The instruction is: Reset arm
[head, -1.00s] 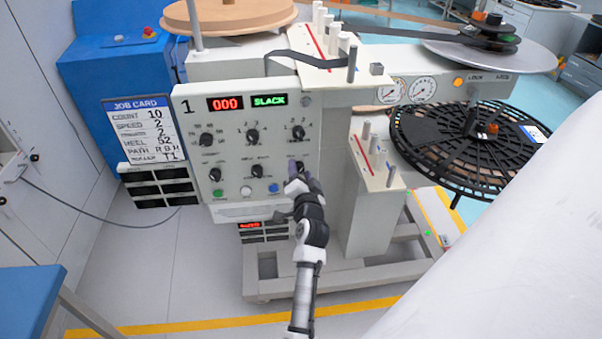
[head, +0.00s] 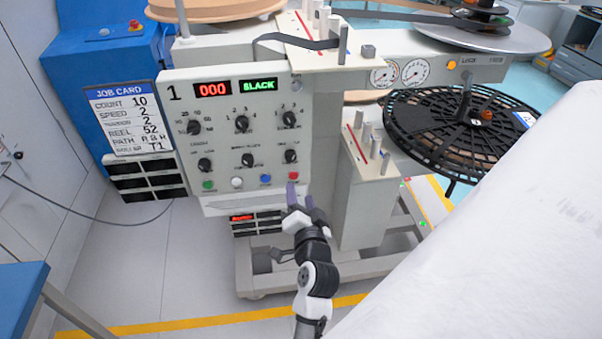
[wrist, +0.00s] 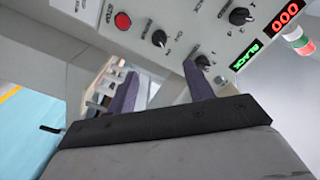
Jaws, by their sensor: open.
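My gripper (head: 299,194) is open and empty, just below the lower right corner of the control panel (head: 225,118) in the head view. Its two purple fingers stand apart in the wrist view (wrist: 160,95). The panel is numbered 1, with a red display (head: 212,89) reading 000 and a green display (head: 258,85) reading SLACK. Two rows of black knobs sit above green, white, blue and red buttons. The red button (head: 293,175) is close above the fingers; it also shows in the wrist view (wrist: 122,20). I cannot tell whether a finger touches the panel.
A job card (head: 124,118) hangs left of the panel. A black reel (head: 455,135) is on the right and a metal disc (head: 485,38) above it. Roller posts stand on the block (head: 365,200) right of the panel.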

